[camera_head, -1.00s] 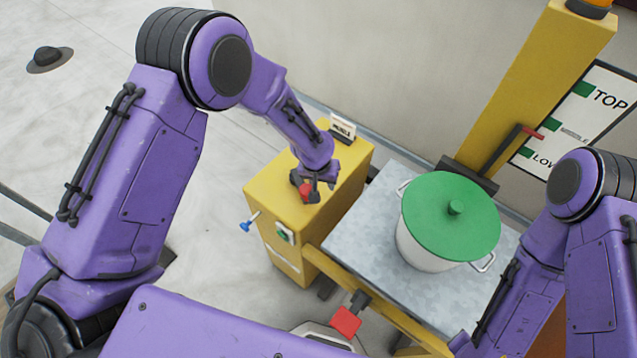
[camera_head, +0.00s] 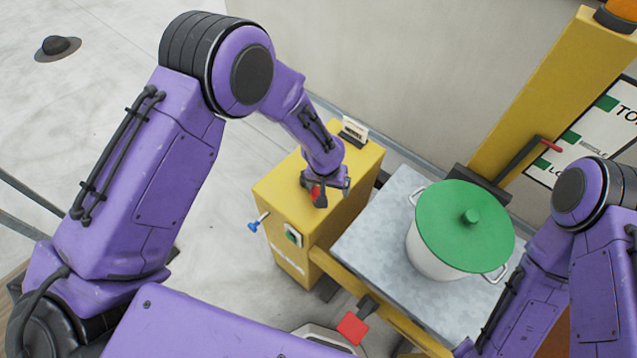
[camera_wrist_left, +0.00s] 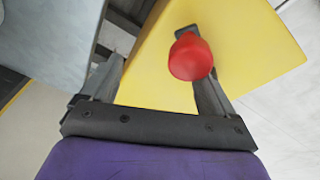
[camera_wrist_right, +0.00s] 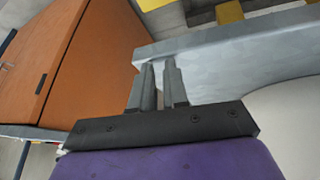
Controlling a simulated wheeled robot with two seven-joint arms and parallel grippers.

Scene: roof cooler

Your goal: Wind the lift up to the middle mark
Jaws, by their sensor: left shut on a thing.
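The yellow winch box (camera_head: 350,205) stands left of the lift platform. Its crank has a red knob (camera_head: 318,195), which also shows in the left wrist view (camera_wrist_left: 190,58). My left gripper (camera_head: 322,192) is at the knob, shut on it; in its wrist view the knob sits close by the right finger. The grey platform (camera_head: 372,235) carries a white pot (camera_head: 430,255) with a green lid (camera_head: 465,225). A red pointer (camera_head: 550,145) on the yellow mast (camera_head: 545,85) lies between the middle and low marks of the wall board (camera_head: 622,115). My right gripper (camera_wrist_right: 160,75) is shut and empty beside the platform edge.
A blue-tipped lever (camera_head: 255,223) and a green switch (camera_head: 292,235) are on the box's front side. A red pedal-like block (camera_head: 352,327) sticks out below the platform. An orange cabinet (camera_wrist_right: 75,65) is near my right gripper. Open floor lies at the left.

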